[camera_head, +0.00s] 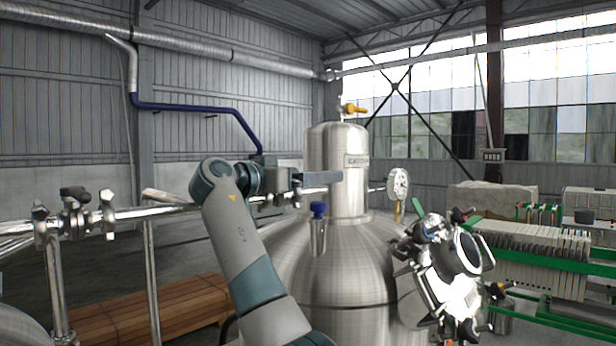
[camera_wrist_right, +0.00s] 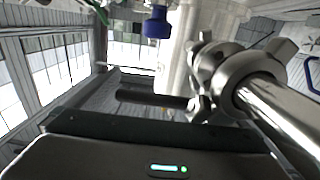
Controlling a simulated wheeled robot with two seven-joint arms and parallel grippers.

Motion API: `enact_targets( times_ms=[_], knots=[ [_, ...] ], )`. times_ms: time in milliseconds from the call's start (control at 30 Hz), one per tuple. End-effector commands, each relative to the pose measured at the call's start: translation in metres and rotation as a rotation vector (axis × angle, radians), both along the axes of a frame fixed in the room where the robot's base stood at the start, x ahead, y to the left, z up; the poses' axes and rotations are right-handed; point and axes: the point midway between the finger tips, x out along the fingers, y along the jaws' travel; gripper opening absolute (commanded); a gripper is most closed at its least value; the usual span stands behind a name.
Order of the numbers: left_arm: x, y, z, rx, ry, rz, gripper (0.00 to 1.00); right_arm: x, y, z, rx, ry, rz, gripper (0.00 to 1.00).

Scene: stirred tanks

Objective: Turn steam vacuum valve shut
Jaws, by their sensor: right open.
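No label in view names the steam vacuum valve, so I cannot tell which fitting it is. A yellow-handled valve (camera_head: 353,109) sits on top of the steel tank's dome (camera_head: 340,150). A blue-capped fitting (camera_head: 318,210) stands on the tank's shoulder; its blue cap also shows at the top of the right wrist view (camera_wrist_right: 157,22). My right gripper (camera_head: 312,184) is open beside the dome, above and left of the blue cap, with nothing seen between its fingers. In the wrist view a steel pipe clamp (camera_wrist_right: 222,78) is close to its right. My left gripper is out of view.
A steel pipe with clamps (camera_head: 85,215) runs in from the left. A round gauge (camera_head: 398,184) and a shiny manway fitting (camera_head: 455,262) are right of the dome. A green-railed filter press (camera_head: 535,250) stands at right. Wooden beams (camera_head: 120,318) lie on the floor at left.

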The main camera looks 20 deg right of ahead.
Motion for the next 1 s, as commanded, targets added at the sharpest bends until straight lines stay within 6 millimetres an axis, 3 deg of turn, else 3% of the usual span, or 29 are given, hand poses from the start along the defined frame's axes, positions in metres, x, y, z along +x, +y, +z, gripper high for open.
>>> enact_targets(
  times_ms=[267, 700, 1000],
  knots=[
    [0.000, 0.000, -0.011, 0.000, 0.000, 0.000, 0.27, -0.008, 0.015, -0.002, 0.000, -0.001, 0.002, 0.99],
    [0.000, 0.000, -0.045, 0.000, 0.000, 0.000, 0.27, -0.045, 0.077, -0.003, -0.001, -0.001, 0.002, 0.99],
    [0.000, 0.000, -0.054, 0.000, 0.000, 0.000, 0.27, -0.059, 0.102, -0.001, -0.001, -0.001, 0.000, 0.99]
  ],
)
